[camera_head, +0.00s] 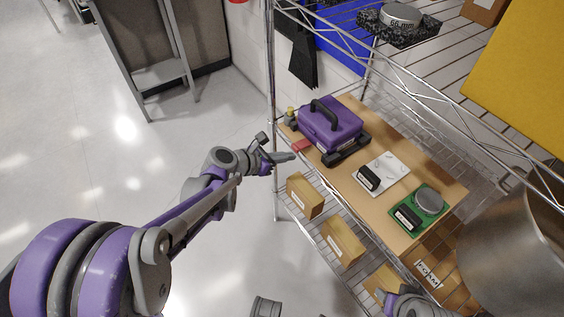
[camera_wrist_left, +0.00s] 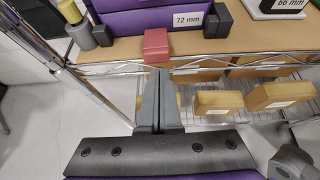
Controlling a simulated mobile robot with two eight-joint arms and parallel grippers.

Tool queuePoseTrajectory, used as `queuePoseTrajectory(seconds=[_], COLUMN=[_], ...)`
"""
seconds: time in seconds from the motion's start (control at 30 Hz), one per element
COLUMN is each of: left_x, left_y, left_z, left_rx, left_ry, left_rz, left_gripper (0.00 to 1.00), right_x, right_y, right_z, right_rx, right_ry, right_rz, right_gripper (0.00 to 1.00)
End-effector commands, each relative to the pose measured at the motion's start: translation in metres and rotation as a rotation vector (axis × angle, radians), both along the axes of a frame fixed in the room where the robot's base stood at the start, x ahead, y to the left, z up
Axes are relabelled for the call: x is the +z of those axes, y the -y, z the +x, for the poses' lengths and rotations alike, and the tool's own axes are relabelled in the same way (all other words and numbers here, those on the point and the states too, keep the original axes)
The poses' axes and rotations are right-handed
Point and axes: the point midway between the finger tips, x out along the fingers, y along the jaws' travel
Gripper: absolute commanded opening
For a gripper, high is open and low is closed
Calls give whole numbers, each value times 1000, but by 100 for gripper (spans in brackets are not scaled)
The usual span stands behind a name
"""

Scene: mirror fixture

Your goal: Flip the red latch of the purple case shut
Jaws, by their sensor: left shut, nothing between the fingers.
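The purple case (camera_head: 330,120) with a dark handle sits on the shelf's wooden board. Its red latch (camera_head: 302,146) sticks out from its front, low toward the board's edge. The left wrist view shows the latch (camera_wrist_left: 156,45) below the case (camera_wrist_left: 140,18), beside a "72 mm" label. My left gripper (camera_head: 291,156) is shut and empty, its tips just in front of the latch. In the wrist view its fingers (camera_wrist_left: 158,78) point at the latch's near end; I cannot tell whether they touch. My right gripper's fingers are not visible.
A white plate (camera_head: 384,170) and a green base with a round grey part (camera_head: 428,203) lie right of the case. A yellow-topped grey item (camera_head: 290,115) stands left of it. Cardboard boxes (camera_head: 343,240) sit on the lower shelf. A wire-shelf post (camera_head: 271,80) rises near my left gripper.

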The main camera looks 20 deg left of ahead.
Motion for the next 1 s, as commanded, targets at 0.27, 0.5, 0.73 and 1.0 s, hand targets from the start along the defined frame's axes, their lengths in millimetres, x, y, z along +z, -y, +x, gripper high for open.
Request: queuePoseTrajectory(seconds=[0.27,0.5,0.73,1.0], left_x=[5,5,10,13], left_y=[0,1,0,0], left_z=[1,1,0,0], left_rx=[0,0,-1,-1], left_ry=[0,-4,-41,-71], left_rz=[0,3,30,53], left_gripper=[0,0,0,0], right_x=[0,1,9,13], right_y=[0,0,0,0], right_z=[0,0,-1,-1], right_rx=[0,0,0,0], right_ry=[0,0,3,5], right_rz=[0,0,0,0], right_gripper=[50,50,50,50])
